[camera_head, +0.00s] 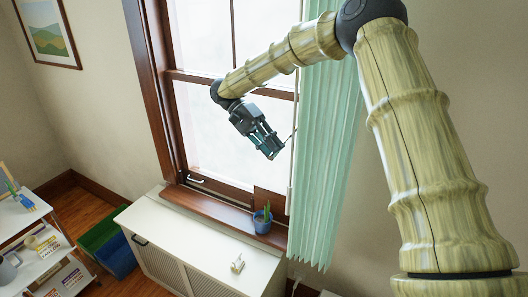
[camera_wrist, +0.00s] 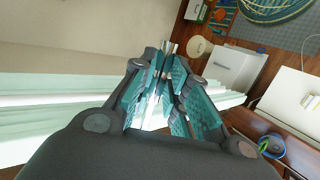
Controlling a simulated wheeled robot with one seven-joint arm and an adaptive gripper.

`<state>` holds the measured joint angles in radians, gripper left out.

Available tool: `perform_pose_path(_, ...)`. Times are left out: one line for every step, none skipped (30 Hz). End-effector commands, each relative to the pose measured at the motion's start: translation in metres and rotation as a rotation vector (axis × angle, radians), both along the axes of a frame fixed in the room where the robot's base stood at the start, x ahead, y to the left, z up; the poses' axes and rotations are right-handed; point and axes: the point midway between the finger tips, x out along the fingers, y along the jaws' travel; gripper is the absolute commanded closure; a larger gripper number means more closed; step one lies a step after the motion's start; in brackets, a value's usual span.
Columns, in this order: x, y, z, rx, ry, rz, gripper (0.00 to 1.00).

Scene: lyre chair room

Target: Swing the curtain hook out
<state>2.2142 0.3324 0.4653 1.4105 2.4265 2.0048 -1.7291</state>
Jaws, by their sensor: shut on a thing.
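The pale green pleated curtain (camera_head: 325,150) hangs at the right side of the window. My gripper (camera_head: 270,148) is in front of the window pane, just left of the curtain. In the wrist view its teal-padded fingers (camera_wrist: 167,62) are closed together on a thin metallic piece (camera_wrist: 168,47), which appears to be the curtain hook. Most of the hook is hidden by the fingers, and its mount cannot be made out. The curtain also shows as a pale band in the wrist view (camera_wrist: 45,110).
A wooden-framed window (camera_head: 155,100) stands behind my gripper. Below it are the sill with a blue potted plant (camera_head: 262,220) and a white cabinet (camera_head: 200,245) with a small white object on top (camera_head: 237,264). A white shelf cart (camera_head: 30,245) and green and blue bins (camera_head: 110,245) stand left.

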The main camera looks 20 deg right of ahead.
Motion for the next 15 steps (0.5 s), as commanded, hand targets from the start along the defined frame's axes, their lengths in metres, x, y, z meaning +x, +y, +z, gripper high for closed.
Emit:
perform_pose_path(0.0,-0.0019,0.0029,0.004,0.001,-0.002,1.0)
perform_pose_path(-0.0001,-0.0024,0.0035,0.005,0.003,-0.003,1.0)
perform_pose_path(-0.0002,-0.0028,0.004,0.006,0.004,-0.004,1.0)
perform_pose_path(-0.0002,-0.0031,0.0043,0.007,0.005,-0.004,1.0)
perform_pose_path(-0.0002,-0.0033,0.0046,0.007,0.005,-0.004,1.0)
perform_pose_path(0.0,-0.0033,0.0049,0.007,0.005,-0.004,1.0)
perform_pose_path(0.0,-0.0033,0.0051,0.007,0.005,-0.004,1.0)
perform_pose_path(0.0001,-0.0033,0.0053,0.006,0.004,-0.004,1.0)
perform_pose_path(0.0002,-0.0031,0.0056,0.006,0.004,-0.004,1.0)
perform_pose_path(0.0002,-0.0031,0.0057,0.006,0.004,-0.004,1.0)
perform_pose_path(0.0004,-0.0031,0.006,0.006,0.004,-0.003,1.0)
perform_pose_path(0.0005,-0.003,0.0062,0.005,0.003,-0.003,1.0)
perform_pose_path(0.0006,-0.003,0.0064,0.005,0.003,-0.003,1.0)
perform_pose_path(0.0007,-0.0028,0.0066,0.004,0.003,-0.003,0.8)
perform_pose_path(0.0007,-0.0028,0.0067,0.004,0.003,-0.003,0.73)
